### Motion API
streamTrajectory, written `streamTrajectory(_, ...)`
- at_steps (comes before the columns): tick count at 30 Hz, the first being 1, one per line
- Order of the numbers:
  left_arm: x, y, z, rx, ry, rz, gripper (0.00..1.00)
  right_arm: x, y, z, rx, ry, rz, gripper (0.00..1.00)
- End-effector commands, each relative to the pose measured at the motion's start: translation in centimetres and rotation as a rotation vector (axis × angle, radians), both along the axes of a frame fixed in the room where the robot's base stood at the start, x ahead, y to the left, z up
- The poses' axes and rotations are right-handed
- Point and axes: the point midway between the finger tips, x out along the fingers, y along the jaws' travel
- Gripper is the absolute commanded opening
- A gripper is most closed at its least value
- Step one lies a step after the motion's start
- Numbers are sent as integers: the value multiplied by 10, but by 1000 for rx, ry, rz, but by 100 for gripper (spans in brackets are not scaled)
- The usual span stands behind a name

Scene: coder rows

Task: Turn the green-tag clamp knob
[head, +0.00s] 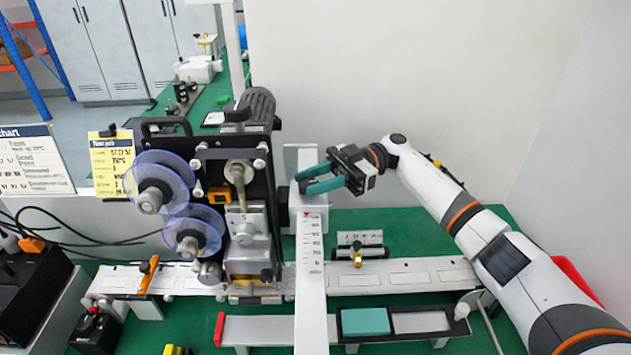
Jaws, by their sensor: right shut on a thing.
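My right gripper (303,182), with teal fingers, reaches in from the right to the upper part of the white upright column (312,290) with a printed scale. Its fingers are closed around a small dark clamp knob (304,187) at the column; the fingers hide most of it. I cannot make out a green tag on it or which way it is turned. A black round part (283,208) sits just left of the column, beside the coder machine (243,180). My left gripper is not in view.
Two clear-purple reels (160,182) stick out left of the machine. A tray with a teal pad (365,321) lies in front. The space above the right rail is free.

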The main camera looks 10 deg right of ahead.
Motion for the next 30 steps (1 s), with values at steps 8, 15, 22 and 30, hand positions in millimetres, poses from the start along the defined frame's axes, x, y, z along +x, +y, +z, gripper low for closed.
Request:
streamTrajectory(8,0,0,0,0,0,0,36,0,0,0,0,0,1,51)
streamTrajectory(15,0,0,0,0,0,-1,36,0,0,0,0,0,0,56)
streamTrajectory(22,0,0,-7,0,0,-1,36,4,-13,-3,-2,0,-3,56)
streamTrajectory(30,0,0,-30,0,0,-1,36,21,-69,-4,-1,0,-5,56)
